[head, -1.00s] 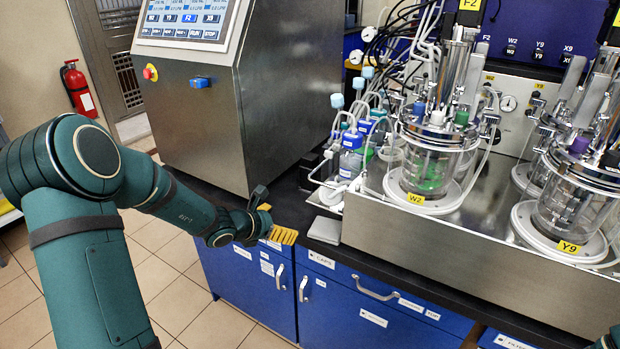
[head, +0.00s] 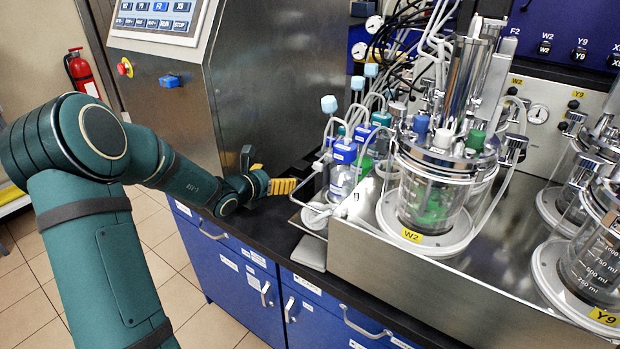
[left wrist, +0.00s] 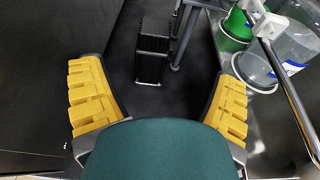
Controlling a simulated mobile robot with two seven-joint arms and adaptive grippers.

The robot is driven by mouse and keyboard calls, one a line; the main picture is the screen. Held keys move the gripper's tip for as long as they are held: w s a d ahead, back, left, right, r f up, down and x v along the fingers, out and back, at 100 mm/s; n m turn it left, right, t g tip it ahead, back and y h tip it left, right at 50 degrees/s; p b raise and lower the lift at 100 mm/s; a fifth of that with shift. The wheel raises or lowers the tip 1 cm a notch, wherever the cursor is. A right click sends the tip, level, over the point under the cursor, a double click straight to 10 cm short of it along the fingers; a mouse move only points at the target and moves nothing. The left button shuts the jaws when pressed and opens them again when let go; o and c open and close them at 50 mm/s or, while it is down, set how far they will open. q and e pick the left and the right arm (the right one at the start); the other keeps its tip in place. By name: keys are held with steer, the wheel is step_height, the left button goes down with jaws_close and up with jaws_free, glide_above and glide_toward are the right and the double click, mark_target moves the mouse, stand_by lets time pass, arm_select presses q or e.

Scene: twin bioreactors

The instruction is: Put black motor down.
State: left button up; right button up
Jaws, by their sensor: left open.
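A black ribbed block, which looks like the black motor (left wrist: 152,55), stands upright on the dark worktop in the left wrist view. My left gripper (left wrist: 160,78) is open, with its yellow ribbed fingers spread wide. The block shows in the gap between the fingers, farther out, and neither finger touches it. In the head view my left gripper (head: 268,187) hangs over the black counter, between the steel cabinet and the bottles. I cannot clearly make out the motor there. My right gripper is not in view.
The steel control cabinet (head: 190,100) stands behind and left of the gripper. Blue-capped bottles (head: 343,165), tubing and the W2 vessel (head: 430,200) on its steel base are on the right. A flat grey pad (head: 309,253) lies near the counter's front edge.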

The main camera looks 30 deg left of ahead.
mark_target(300, 165)
arm_select(q)
steer(key=b+x, duration=0.1)
steer(key=x, duration=0.6)
steer(key=shift+f, duration=0.1)
steer(key=shift+a+r+x, duration=0.1)
steer(key=shift+a+x, duration=0.05)
steer(key=shift+x, duration=0.8)
steer(key=shift+a+r+x, duration=0.1)
steer(key=shift+a+x, duration=0.05)
steer(key=shift+x, duration=0.8)
steer(key=shift+a+r+x, duration=0.1)
steer(key=shift+a+x, duration=0.05)
steer(key=shift+x, duration=0.8)
steer(key=shift+w, duration=0.1)
steer(key=shift+c, duration=0.4)
steer(key=c, duration=1.3)
steer(key=shift+r, duration=0.1)
